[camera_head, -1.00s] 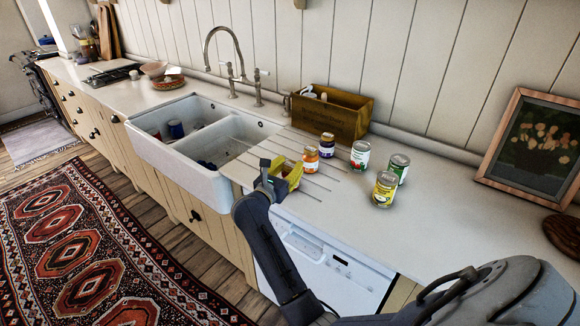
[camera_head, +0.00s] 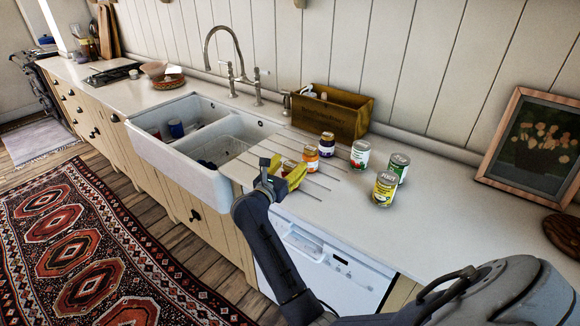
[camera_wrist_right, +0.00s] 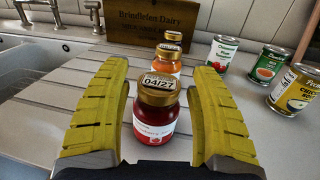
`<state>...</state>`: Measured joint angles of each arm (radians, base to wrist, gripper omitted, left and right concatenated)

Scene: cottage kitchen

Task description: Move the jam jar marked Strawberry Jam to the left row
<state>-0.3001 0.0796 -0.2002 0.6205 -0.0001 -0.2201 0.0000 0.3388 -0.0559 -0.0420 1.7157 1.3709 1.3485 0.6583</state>
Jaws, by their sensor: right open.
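A jam jar with red contents (camera_wrist_right: 156,122) and a gold lid stamped 04/27 stands upright on the counter in the right wrist view. Its label has small writing that I cannot read for certain. My right gripper (camera_wrist_right: 160,105) has its yellow fingers open, one on each side of this jar, with gaps visible. In the head view my right gripper (camera_head: 282,173) is low at the drainer grooves beside the sink and mostly hides the red jar. An orange jar (camera_head: 310,158) and a dark jar (camera_head: 327,146) stand behind it in a line. My left gripper is out of view.
Three cans stand right of the jars: a white-and-green one (camera_head: 360,154), a green one (camera_head: 398,166) and a yellow one (camera_head: 385,190). A wooden crate (camera_head: 345,121) is against the wall. The sink (camera_head: 180,163) is left. Counter right of the cans is clear, up to a picture frame (camera_head: 484,175).

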